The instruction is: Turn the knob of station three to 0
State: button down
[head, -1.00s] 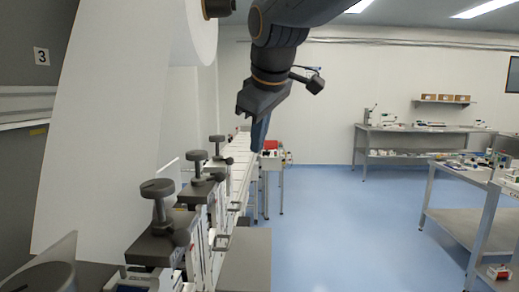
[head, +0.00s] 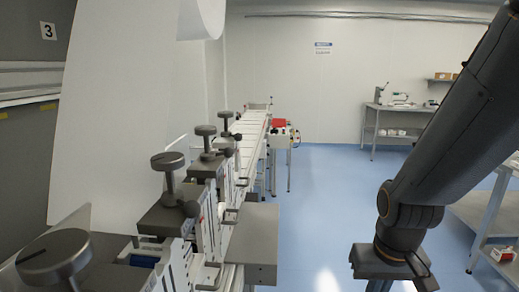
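Dark knobs with round flat tops stand in a row along the web machine. The nearest knob (head: 55,256) is large at the lower left, with a dark line across its top. Behind it stand a second knob (head: 168,162), a third (head: 206,131) and a smaller far one (head: 226,115). A sign with the number 3 (head: 48,31) is on the dark panel at upper left. I cannot tell which knob belongs to station three, and no scale numbers are readable. My gripper (head: 385,276) is at the lower right, well apart from the knobs, partly cut off by the frame; its fingers are not clear.
A white web sheet (head: 115,110) rises behind the knobs. A grey plate (head: 253,240) juts out from the machine's right side. Blue floor (head: 310,215) is open between the machine and my arm. A workbench (head: 395,112) stands at the back right.

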aim_at(205, 131)
jog(key=u, duration=1.6)
jog(key=k, duration=0.25)
jog(key=z, duration=0.25)
